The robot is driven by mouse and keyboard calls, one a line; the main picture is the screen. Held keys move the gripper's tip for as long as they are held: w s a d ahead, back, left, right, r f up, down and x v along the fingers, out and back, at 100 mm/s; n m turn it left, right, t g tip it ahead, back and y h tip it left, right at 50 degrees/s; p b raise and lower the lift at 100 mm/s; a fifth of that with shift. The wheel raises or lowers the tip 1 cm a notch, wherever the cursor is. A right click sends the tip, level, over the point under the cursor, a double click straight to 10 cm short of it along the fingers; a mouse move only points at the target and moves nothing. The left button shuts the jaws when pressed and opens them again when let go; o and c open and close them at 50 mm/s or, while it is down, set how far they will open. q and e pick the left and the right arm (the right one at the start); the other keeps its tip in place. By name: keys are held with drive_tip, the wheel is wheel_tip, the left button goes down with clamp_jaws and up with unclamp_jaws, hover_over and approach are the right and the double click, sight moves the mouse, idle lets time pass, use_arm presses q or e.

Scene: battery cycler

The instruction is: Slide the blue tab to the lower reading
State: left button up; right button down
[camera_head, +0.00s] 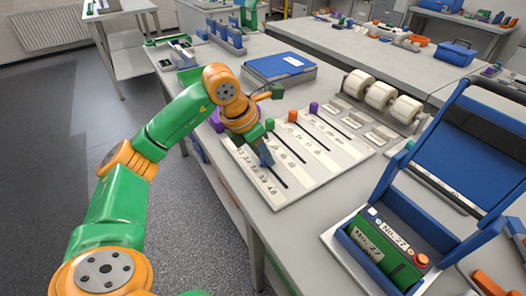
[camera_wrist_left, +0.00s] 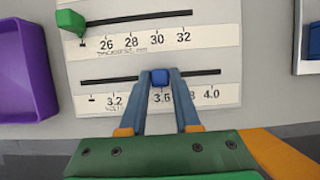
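The slider panel (camera_head: 300,165) lies on the bench with several parallel slots and printed scales. In the left wrist view, the blue tab (camera_wrist_left: 160,77) sits on the lower slot beside the volts scale, close to the 3.6 mark. My left gripper (camera_wrist_left: 161,76) has a finger on each side of the blue tab and looks closed on it. In the head view my left gripper (camera_head: 266,156) is over the nearest slot and hides the blue tab. My right gripper does not show clearly in either view.
Orange (camera_head: 293,115) and purple (camera_head: 314,107) tabs are farther along. A purple bin (camera_wrist_left: 26,70) is beside the panel.

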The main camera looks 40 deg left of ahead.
sight(255, 169)
use_arm(q)
drive_tip(key=o, duration=0.3)
drive_tip(key=shift+w, duration=0.1)
drive_tip(key=v, duration=0.7)
